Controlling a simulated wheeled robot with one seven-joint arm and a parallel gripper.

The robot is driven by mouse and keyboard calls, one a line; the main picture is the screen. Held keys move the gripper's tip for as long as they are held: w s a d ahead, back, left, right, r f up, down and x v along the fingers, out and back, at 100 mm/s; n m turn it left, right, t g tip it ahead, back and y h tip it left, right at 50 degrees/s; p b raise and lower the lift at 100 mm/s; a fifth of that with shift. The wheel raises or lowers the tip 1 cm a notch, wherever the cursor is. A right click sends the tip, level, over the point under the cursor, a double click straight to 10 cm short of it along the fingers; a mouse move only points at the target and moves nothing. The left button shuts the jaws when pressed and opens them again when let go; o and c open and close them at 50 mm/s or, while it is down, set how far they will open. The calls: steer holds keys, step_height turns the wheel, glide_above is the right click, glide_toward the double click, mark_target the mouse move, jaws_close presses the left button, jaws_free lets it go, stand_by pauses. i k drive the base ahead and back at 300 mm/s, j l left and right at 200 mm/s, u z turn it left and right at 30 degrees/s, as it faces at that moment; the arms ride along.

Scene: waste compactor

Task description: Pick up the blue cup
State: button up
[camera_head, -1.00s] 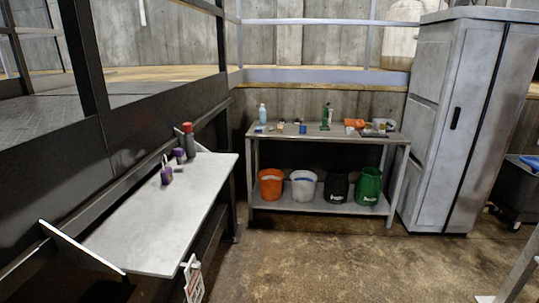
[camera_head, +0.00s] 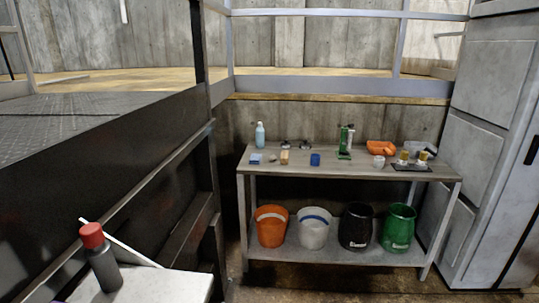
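The blue cup (camera_head: 315,159) appears as a small dark blue object on the top of the metal table (camera_head: 270,169). It stands near the front edge, about midway along the table. An orange-yellow item is to its left and a green bottle to its right and behind. My gripper and arm are not in view.
A light blue bottle (camera_head: 260,135), a green bottle (camera_head: 345,143) and an orange tray (camera_head: 381,148) share the tabletop. Several buckets, including an orange bucket (camera_head: 272,227), stand on the lower shelf. A cabinet (camera_head: 487,150) is at right. A side shelf (camera_head: 150,285) juts in at lower left.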

mark_target(315, 159)
steer(key=i, duration=1.9)
steer(key=i+z, duration=0.15)
steer(key=i, duration=0.35)
steer(key=i+j+z, duration=0.15)
steer(key=i, duration=0.35)
